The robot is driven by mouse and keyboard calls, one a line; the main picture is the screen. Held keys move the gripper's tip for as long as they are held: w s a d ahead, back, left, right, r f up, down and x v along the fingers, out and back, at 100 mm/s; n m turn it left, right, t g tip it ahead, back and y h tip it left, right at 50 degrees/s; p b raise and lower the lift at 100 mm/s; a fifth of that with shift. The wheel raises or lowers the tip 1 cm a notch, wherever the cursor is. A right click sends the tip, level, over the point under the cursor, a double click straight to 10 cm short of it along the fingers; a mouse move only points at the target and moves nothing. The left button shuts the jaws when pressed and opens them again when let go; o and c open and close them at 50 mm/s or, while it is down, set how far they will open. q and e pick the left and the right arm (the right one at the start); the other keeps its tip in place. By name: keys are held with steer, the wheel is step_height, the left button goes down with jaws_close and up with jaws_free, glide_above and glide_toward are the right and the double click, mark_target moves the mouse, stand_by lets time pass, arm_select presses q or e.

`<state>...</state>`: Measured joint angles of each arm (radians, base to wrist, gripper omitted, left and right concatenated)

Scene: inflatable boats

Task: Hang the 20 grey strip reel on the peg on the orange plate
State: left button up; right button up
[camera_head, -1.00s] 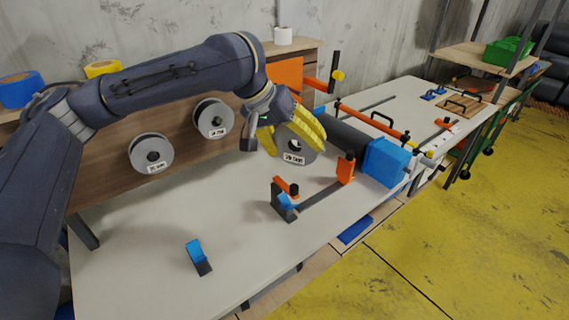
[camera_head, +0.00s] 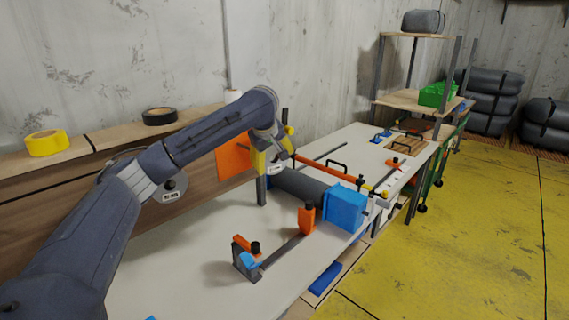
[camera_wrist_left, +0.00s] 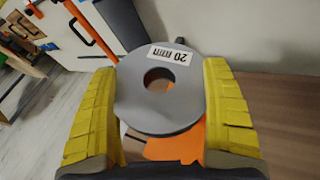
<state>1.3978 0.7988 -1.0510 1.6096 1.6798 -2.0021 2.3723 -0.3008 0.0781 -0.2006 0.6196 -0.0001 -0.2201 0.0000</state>
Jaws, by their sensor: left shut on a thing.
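My left gripper (camera_head: 266,160) is at the back of the bench, in front of the orange plate (camera_head: 233,160). In the left wrist view its yellow fingers (camera_wrist_left: 160,105) are shut on the 20 mm grey strip reel (camera_wrist_left: 133,92), one on each side. The reel's label reads 20 mm upside down there, and its centre hole is open to view. The orange plate (camera_wrist_left: 185,145) shows below and behind the reel. In the head view the gripper mostly hides the reel. My right gripper is out of view.
A dark roller with a blue block (camera_head: 345,207) lies right of the gripper. An orange-ended bracket (camera_head: 270,252) stands in front. Yellow tape (camera_head: 46,143) and black tape (camera_head: 159,116) sit on the ledge.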

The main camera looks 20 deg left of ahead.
mark_target(247, 148)
arm_select(q)
steer(key=shift+w+a+f, duration=0.1)
steer(key=shift+w+a, duration=0.5)
steer(key=shift+a, duration=1.2)
steer(key=shift+w+a+f, duration=0.1)
steer(key=shift+w+a, duration=0.55)
steer(key=shift+a, duration=1.2)
steer(key=shift+w+a+f, duration=0.1)
steer(key=shift+w+a, duration=0.5)
steer(key=shift+a, duration=1.2)
steer(key=shift+w+a+f, duration=0.15)
steer(key=shift+a+f, duration=0.1)
steer(key=shift+a, duration=0.3)
steer(key=shift+a, duration=0.1)
steer(key=o, duration=1.2)
steer(key=shift+o, duration=0.2)
